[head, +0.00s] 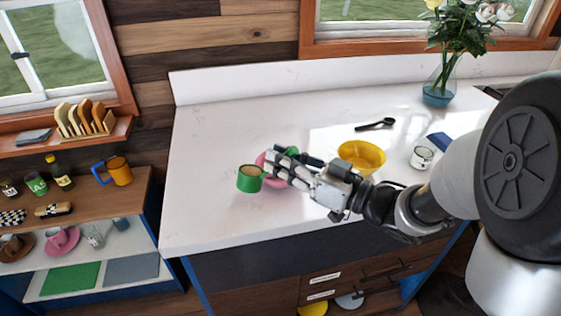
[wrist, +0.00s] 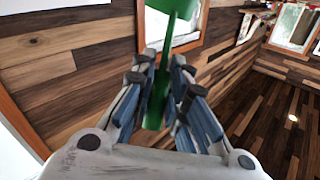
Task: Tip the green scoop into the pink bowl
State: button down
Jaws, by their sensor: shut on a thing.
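The green scoop (head: 250,184) is upright in the head view, with tan contents (head: 251,171) showing at its top. My gripper (head: 283,166) is shut on its handle, which runs between the fingers in the wrist view (wrist: 157,100). The scoop's cup is cut off at the top of the wrist view (wrist: 172,8). The pink bowl (head: 263,160) is on the white counter, largely hidden behind my gripper and the scoop. The scoop shows at the bowl's left front side; its height above the counter is hard to tell.
A yellow bowl (head: 362,154), a black spoon (head: 375,125), a white can (head: 421,158) and a blue item (head: 441,141) are on the white counter (head: 225,122) to the right. A flower vase (head: 438,92) stands at the back right. The counter's left part is clear.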

jog(key=shift+w+r, duration=0.1)
jog(key=shift+w, duration=0.05)
jog(key=shift+w+d+r+m+p, duration=0.5)
jog(key=shift+w+d+m+p, duration=0.1)
jog(key=shift+p, duration=0.15)
jog(key=shift+w+d+r+m+t+p, duration=0.35)
jog(key=shift+w+d+m+p, duration=0.1)
jog(key=shift+w+m+p, duration=0.2)
jog(key=shift+w+d+m+p, duration=0.5)
jog(key=shift+w+d+m, duration=0.15)
jog(key=shift+w+m, duration=0.2)
jog(key=shift+w+d+f+m+t+p, duration=0.15)
jog(key=shift+w+d+m+t+p, duration=0.25)
jog(key=shift+m, duration=0.5)
jog(key=shift+w+d+f+m+p, duration=0.25)
jog(key=shift+w+m, duration=0.2)
jog(key=shift+m, duration=0.45)
dwell(0.5)
jog(key=shift+w+d+f+m+t, duration=0.15)
jog(key=shift+f+m, duration=0.35)
jog(key=shift+w+d+f+m+t, duration=0.1)
jog(key=shift+w+d+f+m, duration=0.05)
jog(key=shift+f+m, duration=0.35)
dwell(0.4)
